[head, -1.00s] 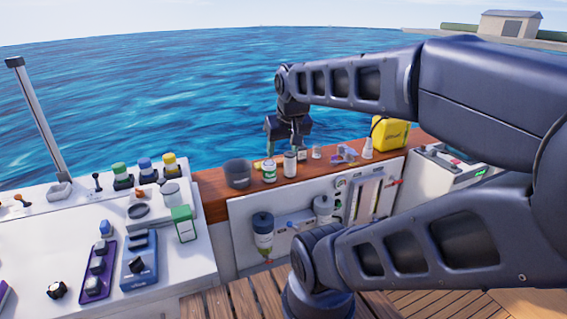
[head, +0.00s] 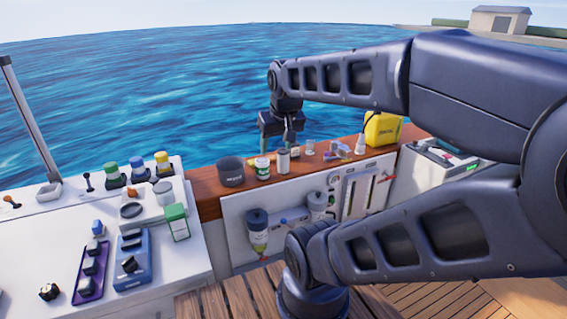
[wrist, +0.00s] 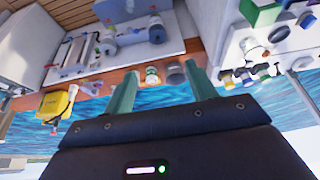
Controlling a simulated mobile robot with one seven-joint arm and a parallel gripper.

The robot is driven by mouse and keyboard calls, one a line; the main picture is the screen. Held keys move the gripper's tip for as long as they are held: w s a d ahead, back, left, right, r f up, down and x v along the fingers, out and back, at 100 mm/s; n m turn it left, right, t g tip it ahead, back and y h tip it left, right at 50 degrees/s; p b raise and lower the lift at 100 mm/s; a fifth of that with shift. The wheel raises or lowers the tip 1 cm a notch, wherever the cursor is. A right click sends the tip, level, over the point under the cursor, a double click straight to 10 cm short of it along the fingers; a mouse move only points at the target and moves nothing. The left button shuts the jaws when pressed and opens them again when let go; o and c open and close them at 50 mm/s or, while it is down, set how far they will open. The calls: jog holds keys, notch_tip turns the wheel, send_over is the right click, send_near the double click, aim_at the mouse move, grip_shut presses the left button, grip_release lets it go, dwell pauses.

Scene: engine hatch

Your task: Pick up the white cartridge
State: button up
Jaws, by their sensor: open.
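A small white cylinder that looks like the white cartridge (head: 283,160) stands upright on the wooden ledge, just right of a white jar with green (head: 262,168). I cannot be sure it is the cartridge, as it is small here. My gripper (head: 278,134) is open and empty, above and beyond the ledge on the water side, behind the cylinder as seen from the head. In the wrist view its two green fingers (wrist: 163,92) stand wide apart. The jar shows between them there, and the cylinder seems largely hidden by the left finger.
A dark cup (head: 231,172) stands left of the jar. To the right on the ledge (head: 208,187) are a clear glass (head: 309,148), a small purple-grey device (head: 338,150), a white bottle (head: 360,145) and a yellow jug (head: 383,128). A white console (head: 60,225) stands at left.

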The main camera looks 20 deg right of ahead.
jog(key=o, duration=0.7)
